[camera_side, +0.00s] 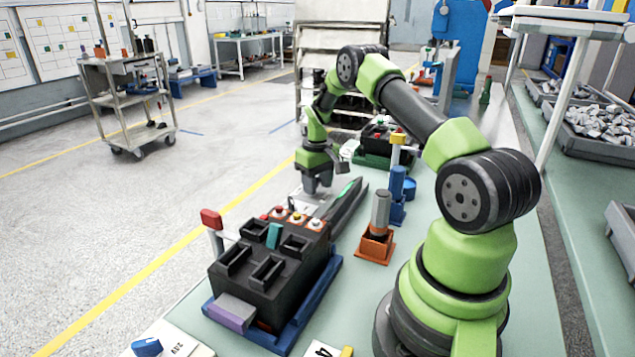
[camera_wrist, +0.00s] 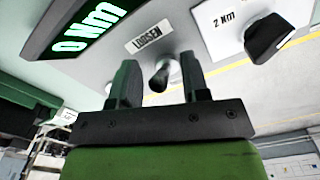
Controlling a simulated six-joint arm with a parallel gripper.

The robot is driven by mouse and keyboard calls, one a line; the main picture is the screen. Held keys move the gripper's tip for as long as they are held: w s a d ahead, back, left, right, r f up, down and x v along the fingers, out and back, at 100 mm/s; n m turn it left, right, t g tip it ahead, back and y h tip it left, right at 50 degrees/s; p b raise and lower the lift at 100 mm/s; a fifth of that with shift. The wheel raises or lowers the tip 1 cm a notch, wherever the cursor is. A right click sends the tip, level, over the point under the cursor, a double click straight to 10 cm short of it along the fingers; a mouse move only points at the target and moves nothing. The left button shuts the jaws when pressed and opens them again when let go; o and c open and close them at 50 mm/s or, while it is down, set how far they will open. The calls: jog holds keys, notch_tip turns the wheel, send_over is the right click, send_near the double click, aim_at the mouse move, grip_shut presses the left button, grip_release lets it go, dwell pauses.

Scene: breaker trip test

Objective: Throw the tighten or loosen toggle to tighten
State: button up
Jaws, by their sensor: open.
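The toggle (camera_wrist: 160,77) is a small dark lever on a pale panel in the wrist view. It shows between the two fingers of my gripper (camera_wrist: 159,82), which are apart with a gap on both sides of it. A LOOSEN label (camera_wrist: 149,37) is on the panel beyond the toggle. No tighten label shows, and I cannot tell which way the lever leans. In the side view my gripper (camera_side: 315,191) points down over the panel, behind the black block, and hides the toggle.
A display (camera_wrist: 88,30) reads 0 Nm, left of the toggle. A black knob (camera_wrist: 270,38) by a 2 Nm label is to the right.

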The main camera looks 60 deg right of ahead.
grip_shut()
jog(key=shift+w+d+r+g, duration=0.1)
jog(key=shift+w+g, duration=0.3)
jog(key=shift+g, duration=1.1)
jog(key=shift+r, duration=0.1)
grip_release()
notch_tip(320, 180, up, 10)
jog(key=shift+w, duration=0.35)
